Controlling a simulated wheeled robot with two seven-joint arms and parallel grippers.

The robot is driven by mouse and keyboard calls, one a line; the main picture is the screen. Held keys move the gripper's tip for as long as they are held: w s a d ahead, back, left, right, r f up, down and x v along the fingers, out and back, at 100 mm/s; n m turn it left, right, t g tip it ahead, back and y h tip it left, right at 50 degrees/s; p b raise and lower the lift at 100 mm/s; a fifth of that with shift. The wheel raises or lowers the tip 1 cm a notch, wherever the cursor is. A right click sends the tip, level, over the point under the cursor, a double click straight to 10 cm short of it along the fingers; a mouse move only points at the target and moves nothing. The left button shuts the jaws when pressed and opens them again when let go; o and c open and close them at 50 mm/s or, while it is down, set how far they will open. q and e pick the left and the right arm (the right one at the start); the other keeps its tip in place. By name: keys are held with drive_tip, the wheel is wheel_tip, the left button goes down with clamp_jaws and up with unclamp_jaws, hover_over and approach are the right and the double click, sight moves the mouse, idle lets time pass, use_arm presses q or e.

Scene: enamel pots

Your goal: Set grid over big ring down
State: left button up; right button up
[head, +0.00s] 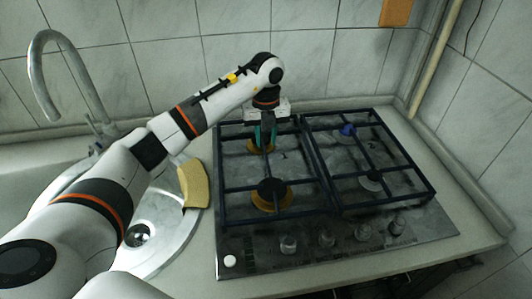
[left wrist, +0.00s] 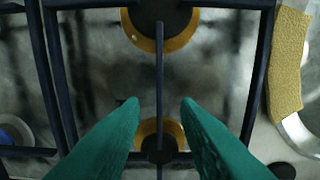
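The left dark-blue pan grid (head: 222,178) lies level over the left half of the hob, around two burners with brass rings. The larger-looking front ring (head: 287,197) is under the grid's front part; it also shows at the top of the left wrist view (left wrist: 183,40). The rear ring (head: 252,149) is partly hidden by my gripper. My left gripper (head: 264,143) points down over the rear ring. In the left wrist view its green fingers (left wrist: 160,104) stand apart, one each side of the grid's middle bar (left wrist: 160,75). My right gripper is out of view.
A second grid (head: 385,142) covers the right burners, one with a blue cap (head: 347,130). Several knobs (head: 326,239) line the hob's front. A yellow sponge (head: 194,185) lies left of the hob near the sink (head: 165,225). A tiled wall stands behind.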

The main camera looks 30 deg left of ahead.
sight(266, 156)
use_arm(q)
wheel_tip(266, 156, up, 4)
drive_tip(key=shift+r, duration=0.1)
idle(0.5)
